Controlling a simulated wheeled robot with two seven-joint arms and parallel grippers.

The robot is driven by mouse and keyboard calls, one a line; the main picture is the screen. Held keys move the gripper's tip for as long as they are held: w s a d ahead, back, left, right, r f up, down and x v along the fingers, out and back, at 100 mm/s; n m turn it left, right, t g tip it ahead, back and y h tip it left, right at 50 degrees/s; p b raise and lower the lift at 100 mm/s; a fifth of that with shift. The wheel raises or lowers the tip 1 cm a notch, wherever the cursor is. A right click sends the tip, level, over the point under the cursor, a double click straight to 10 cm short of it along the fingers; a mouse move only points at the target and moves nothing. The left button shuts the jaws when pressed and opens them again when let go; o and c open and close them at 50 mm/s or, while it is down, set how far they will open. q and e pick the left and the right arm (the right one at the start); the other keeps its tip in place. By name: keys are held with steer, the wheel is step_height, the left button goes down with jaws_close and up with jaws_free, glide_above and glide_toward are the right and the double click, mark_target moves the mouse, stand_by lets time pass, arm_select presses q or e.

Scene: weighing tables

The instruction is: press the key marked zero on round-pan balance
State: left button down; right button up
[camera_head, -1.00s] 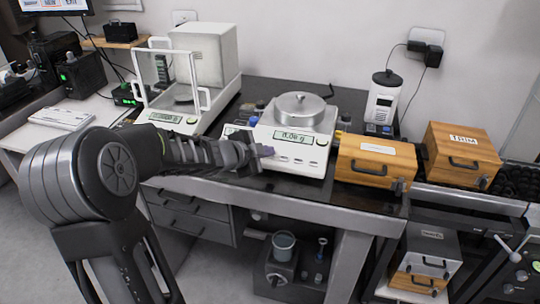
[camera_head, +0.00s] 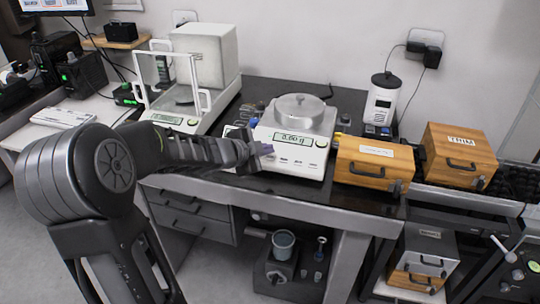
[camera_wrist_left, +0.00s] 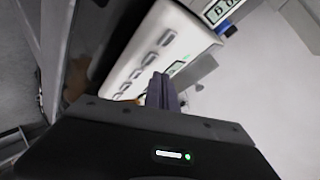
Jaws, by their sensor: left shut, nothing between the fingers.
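The round-pan balance (camera_head: 325,128) is white, with a round metal pan (camera_head: 300,110) on top, a lit display and a row of keys on its sloped front. The display seems to read 0.00 g. My left gripper (camera_head: 267,149) is shut and empty, its tips at the left end of the key row. The key markings are too small to read, and I cannot tell whether the tips touch a key. My right gripper is out of view.
A balance with a glass draft shield (camera_head: 180,95) stands to the left on the dark bench. A wooden box (camera_head: 372,165) sits close right of the round-pan balance, with another wooden box (camera_head: 460,155) beyond. A white-bodied device (camera_head: 383,100) stands behind them.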

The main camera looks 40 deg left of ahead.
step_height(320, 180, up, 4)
steer(key=p, duration=0.4)
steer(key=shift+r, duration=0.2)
stand_by(0.6)
